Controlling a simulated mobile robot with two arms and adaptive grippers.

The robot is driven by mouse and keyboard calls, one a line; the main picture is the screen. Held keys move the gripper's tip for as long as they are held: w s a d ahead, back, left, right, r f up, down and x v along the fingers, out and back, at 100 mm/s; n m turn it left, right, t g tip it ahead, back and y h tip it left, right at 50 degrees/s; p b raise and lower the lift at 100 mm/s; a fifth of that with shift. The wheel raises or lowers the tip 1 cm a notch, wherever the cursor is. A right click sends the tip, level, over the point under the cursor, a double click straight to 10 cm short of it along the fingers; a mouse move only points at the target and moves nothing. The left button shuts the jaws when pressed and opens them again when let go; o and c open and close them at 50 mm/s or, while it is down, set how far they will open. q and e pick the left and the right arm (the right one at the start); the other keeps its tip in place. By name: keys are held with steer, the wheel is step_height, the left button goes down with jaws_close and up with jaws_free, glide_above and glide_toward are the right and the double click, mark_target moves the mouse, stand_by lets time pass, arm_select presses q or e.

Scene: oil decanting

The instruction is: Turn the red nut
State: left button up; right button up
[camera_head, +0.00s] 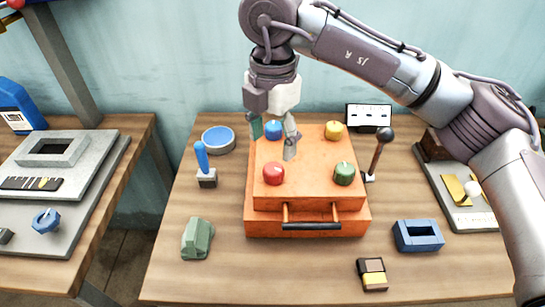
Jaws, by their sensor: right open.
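The red nut (274,175) sits on the front left part of the orange box's top (309,178). It looks round and glossy. My right gripper (273,139) hangs above the back left of the box, its fingers apart and pointing down. In the picture the fingers are above and behind the red nut, apart from it, with nothing visible between them but the blue nut (273,129) behind. A green nut (344,174) is at the front right and a yellow nut (334,130) at the back right. My left gripper is not in view.
A black-knobbed lever (377,155) stands right of the box. A blue-handled stick (203,166) and round blue tin (218,139) stand left. A green block (197,238), blue open box (418,236) and small yellow-brown block (372,274) lie in front. The front middle is clear.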

mark_target(273, 168)
steer(key=shift+r, duration=2.2)
